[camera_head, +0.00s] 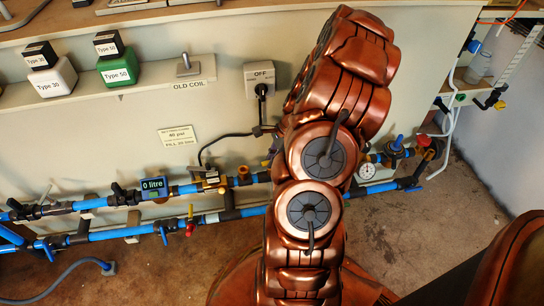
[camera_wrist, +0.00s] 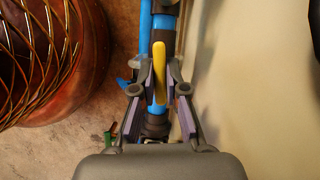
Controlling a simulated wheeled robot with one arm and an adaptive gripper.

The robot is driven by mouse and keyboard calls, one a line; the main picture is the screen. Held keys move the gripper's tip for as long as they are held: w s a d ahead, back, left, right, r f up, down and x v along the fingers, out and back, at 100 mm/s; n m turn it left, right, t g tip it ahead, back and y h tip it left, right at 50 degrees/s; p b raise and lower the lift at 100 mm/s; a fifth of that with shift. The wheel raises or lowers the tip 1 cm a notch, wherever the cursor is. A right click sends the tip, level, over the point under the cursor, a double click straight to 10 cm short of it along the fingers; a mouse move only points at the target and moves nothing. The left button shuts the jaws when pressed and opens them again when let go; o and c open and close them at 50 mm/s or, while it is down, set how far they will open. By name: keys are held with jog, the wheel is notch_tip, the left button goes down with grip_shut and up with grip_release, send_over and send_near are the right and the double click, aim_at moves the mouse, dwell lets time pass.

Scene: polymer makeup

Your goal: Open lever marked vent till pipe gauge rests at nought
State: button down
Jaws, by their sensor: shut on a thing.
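In the wrist view my gripper (camera_wrist: 160,84) has its fingers on either side of a yellow lever (camera_wrist: 159,68) and is shut on it. The lever lies roughly along a blue pipe (camera_wrist: 145,24). No vent label is readable, so I cannot tell from a marking which lever this is. In the head view my copper arm hides the gripper and the yellow lever. A round white pipe gauge (camera_head: 367,171) shows just right of my arm; its needle is too small to read.
Blue pipes (camera_head: 100,203) run along the low wall with several valves. A display (camera_head: 153,187) reads "0 litre". A red-handled valve (camera_head: 424,141) is right of the gauge. Type 30 (camera_head: 49,84) and Type 50 (camera_head: 118,72) bottles stand on a ledge. Floor at right is clear.

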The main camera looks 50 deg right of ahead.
jog(key=c, duration=1.2)
grip_release()
jog(key=shift+r, duration=0.1)
jog(key=v, duration=0.7)
jog(key=shift+r, duration=0.15)
jog(key=shift+d, duration=0.1)
jog(key=shift+c, duration=0.2)
